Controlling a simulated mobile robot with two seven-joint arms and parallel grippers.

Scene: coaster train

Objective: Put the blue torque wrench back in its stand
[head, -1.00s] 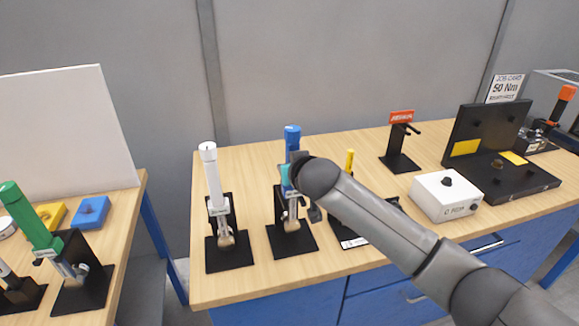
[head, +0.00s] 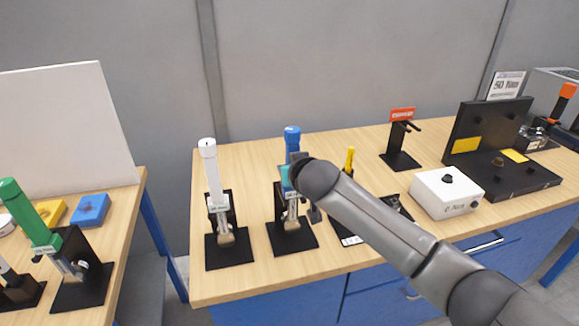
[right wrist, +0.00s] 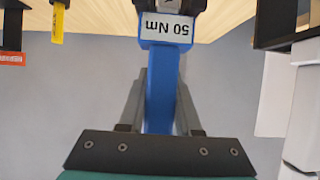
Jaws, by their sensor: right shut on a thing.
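The blue torque wrench (head: 292,136) stands nearly upright at its black stand (head: 293,240), with its lower end in front of the stand's post. My right gripper (right wrist: 160,96) is shut on the blue handle, one finger on each side. The wrench's "50 Nm" label (right wrist: 168,29) shows upside down in the right wrist view. In the head view my right forearm hides part of the handle and the area just right of it. I cannot tell whether the wrench is fully seated. My left gripper is not in view.
A white wrench (head: 208,160) stands close on the left in its own stand. A yellow-handled tool (head: 349,159) stands on the right, partly behind my arm. A white box (head: 447,195) and an empty black stand (head: 400,160) are further right. The bench front-left is clear.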

